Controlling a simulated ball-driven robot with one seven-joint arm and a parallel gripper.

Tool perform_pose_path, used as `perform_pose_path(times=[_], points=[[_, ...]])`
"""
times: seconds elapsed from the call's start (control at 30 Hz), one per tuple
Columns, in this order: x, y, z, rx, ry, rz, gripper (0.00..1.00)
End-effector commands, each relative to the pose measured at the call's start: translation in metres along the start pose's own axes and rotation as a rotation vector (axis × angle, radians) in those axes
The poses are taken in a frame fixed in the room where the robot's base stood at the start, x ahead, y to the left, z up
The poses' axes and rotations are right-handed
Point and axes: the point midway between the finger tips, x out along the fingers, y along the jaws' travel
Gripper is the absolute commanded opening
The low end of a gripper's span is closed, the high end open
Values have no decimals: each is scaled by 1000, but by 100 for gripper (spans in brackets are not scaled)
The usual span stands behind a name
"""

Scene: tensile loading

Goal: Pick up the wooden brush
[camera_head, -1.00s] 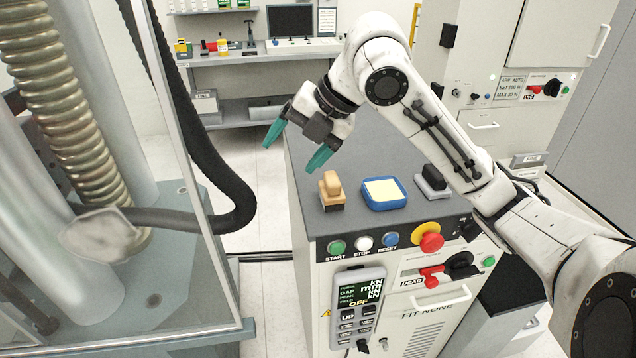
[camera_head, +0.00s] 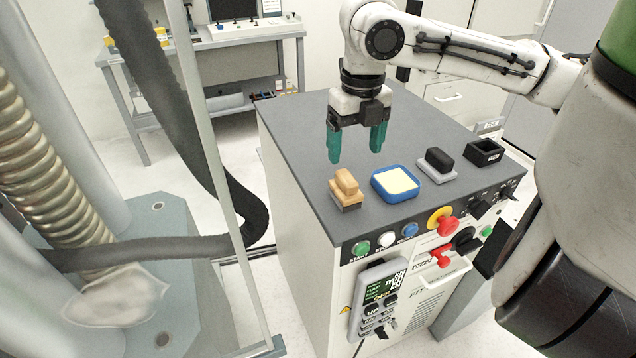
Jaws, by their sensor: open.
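The wooden brush (camera_head: 346,185) stands on the dark top of the control cabinet (camera_head: 292,130), near its front left edge. It has a light wooden grip on a wider block with a dark underside. My gripper (camera_head: 356,156) has two teal fingers pointing down, spread apart with nothing between them. It hangs above the cabinet top, behind and slightly above the brush, apart from it. The exact height of the fingertips over the top cannot be told.
A blue tray with a yellow pad (camera_head: 397,182) sits right of the brush. Beyond it are a black-handled grey block (camera_head: 437,165) and a small black open box (camera_head: 484,152). Buttons and a red emergency knob (camera_head: 447,226) line the front edge. A machine column stands at left.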

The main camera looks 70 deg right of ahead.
Motion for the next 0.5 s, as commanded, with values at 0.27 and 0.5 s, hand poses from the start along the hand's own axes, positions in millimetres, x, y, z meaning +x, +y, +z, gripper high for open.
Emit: perform_pose_path(times=[0.27, 0.5], points=[[31, -2, -2, -2, 9, -4, 81], [55, -2, -1, -1, 5, -5, 81]])
